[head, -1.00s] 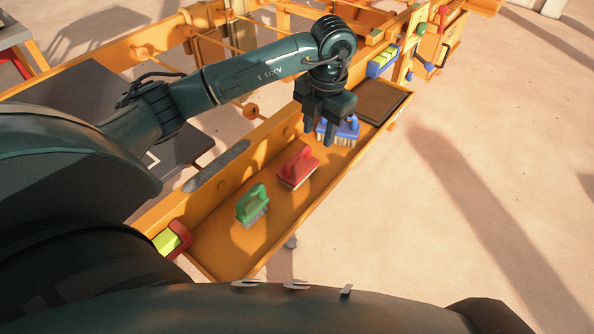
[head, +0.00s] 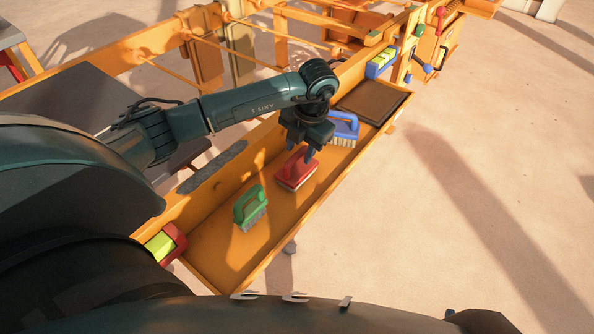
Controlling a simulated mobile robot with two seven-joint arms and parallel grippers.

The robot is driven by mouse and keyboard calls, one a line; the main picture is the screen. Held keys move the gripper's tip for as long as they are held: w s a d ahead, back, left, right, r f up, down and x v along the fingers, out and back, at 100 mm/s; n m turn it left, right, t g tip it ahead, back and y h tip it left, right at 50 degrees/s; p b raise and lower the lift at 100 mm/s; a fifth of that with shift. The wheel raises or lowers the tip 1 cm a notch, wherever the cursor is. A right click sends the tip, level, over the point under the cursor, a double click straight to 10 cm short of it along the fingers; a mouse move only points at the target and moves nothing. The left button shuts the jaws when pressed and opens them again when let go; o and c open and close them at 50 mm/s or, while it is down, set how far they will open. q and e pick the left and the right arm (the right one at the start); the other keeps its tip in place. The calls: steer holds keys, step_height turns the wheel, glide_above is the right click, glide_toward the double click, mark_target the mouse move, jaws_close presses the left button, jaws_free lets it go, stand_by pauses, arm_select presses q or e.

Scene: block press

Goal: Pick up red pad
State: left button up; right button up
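The red pad (head: 297,173), a brush-like block with a handle on top, sits in the orange tray (head: 215,255) between the green and blue pads. My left gripper (head: 301,150) is directly above the red pad, pointing down. Its two fingers are apart, with the tips at the top of the pad's handle. The gripper hides part of the handle, and I cannot tell whether the fingers touch it. My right gripper does not show.
The green pad (head: 250,208) stands nearer in the tray. The blue pad (head: 344,128) stands just behind the gripper, close to it. A brown plate (head: 372,102) lies at the tray's far end. The tray's raised orange walls bound the space.

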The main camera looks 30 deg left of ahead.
mark_target(297, 165)
arm_select(q)
steer(key=shift+a+f, duration=0.25)
steer(key=shift+f, duration=1)
steer(key=shift+r, duration=0.1)
jaws_close()
